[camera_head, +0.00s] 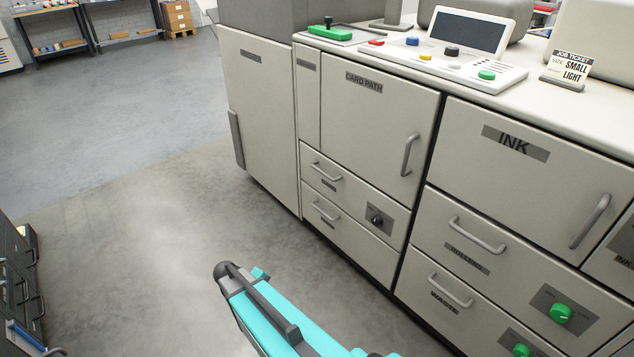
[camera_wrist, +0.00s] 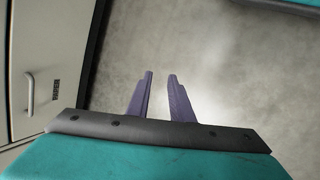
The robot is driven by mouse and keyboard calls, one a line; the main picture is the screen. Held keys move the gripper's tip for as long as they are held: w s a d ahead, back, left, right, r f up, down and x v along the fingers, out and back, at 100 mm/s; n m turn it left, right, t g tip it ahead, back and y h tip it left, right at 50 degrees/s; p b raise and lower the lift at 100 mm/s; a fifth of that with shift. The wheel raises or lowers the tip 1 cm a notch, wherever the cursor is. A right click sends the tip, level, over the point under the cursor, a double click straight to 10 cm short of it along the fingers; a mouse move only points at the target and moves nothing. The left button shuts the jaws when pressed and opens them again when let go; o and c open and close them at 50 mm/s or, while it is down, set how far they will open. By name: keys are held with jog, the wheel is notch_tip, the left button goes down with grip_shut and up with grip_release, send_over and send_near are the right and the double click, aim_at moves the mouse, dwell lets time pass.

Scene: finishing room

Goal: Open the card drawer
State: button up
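Two small drawers stand one above the other under the door marked CARD PATH (camera_head: 364,82) in the head view. The upper drawer (camera_head: 345,195) and the lower drawer (camera_head: 345,235) both look shut, each with a bar handle. Their small labels are too small to read, so I cannot tell which is the card drawer. My gripper (camera_wrist: 160,76) points over bare floor in the wrist view, its two dark fingers apart with nothing between them.
The INK door (camera_head: 530,150), the rollers drawer (camera_head: 490,240) and the waste drawer (camera_head: 450,290) are at the right. A control panel (camera_head: 465,70) and a job ticket (camera_head: 568,68) stand on top. Dark drawers (camera_head: 18,275) are at the left edge. The floor between is clear.

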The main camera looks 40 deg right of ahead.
jog(key=w+d+r+t+h+b, duration=0.1)
jog(key=w+d+r+h+b, duration=0.15)
jog(key=w+d+b, duration=0.55)
jog(key=m+h+b, duration=0.2)
jog(key=h+b, duration=0.6)
jog(key=b, duration=0.5)
send_near(319, 169)
jog(key=v, duration=0.3)
jog(key=shift+a+f, duration=0.2)
jog(key=shift+a, duration=0.1)
jog(key=shift+d, duration=0.1)
jog(key=b+x, duration=0.4)
jog(key=x, duration=0.9)
jog(key=shift+d+f+b, duration=0.2)
jog(key=shift+d+b, duration=0.1)
